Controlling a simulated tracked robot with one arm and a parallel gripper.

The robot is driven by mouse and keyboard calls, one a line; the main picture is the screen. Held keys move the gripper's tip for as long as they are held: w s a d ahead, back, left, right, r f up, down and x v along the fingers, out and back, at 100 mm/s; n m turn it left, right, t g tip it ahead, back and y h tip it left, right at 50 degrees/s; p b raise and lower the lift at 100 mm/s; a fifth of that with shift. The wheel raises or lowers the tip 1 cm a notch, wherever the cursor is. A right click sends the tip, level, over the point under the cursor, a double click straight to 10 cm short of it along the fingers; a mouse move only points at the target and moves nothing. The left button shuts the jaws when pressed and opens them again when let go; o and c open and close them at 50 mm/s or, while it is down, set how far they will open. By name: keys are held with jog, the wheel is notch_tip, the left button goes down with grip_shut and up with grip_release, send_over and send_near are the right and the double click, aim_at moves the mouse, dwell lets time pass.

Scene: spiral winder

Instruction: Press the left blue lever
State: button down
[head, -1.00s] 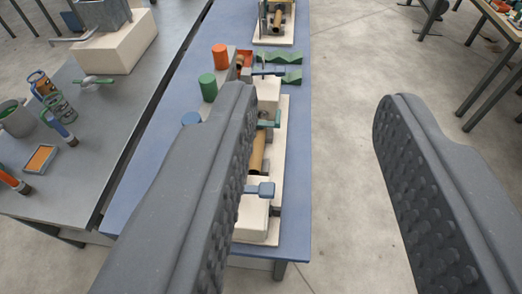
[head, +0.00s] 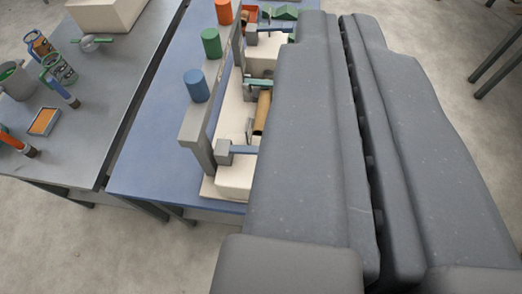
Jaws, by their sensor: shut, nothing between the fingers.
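The spiral winder, with a cream base (head: 235,176) and a brown roll (head: 262,112), stands on a blue table. A blue lever (head: 243,149) reaches right from a grey block at the winder's near end; my gripper hides its right end. A second blue lever (head: 268,30) lies farther back, also partly covered. I cannot tell which one the task calls left. My gripper (head: 335,18) is shut and empty, its fingers together in front of the winder's right side. I cannot see it touching either lever.
A grey table (head: 75,140) at left holds cans, a tray and a cream block (head: 106,12). Bare floor (head: 440,70) lies at right.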

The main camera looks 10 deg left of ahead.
aim_at(248, 149)
jog(key=w+a+f+g, duration=0.2)
jog(key=w+f, duration=0.3)
jog(key=f, duration=0.7)
jog(key=w+a+f+g+p, duration=0.1)
jog(key=w+f, duration=0.4)
jog(key=f, duration=0.7)
jog(key=w+a+f+g+h, duration=0.1)
jog(key=w+a+f+g, duration=0.2)
jog(key=f, duration=0.9)
jog(key=shift+w+a+n+p, duration=0.3)
jog(key=shift+w+a, duration=0.05)
jog(key=shift+w, duration=0.65)
jog(key=x, duration=1)
jog(key=shift+d+f+p, duration=0.15)
jog(key=shift+p, duration=0.15)
notch_tip(248, 149, down, 2)
jog(key=shift+d+f, duration=0.15)
jog(key=shift+f, duration=0.05)
jog(key=shift+d+f, duration=0.1)
jog(key=shift+f, duration=0.6)
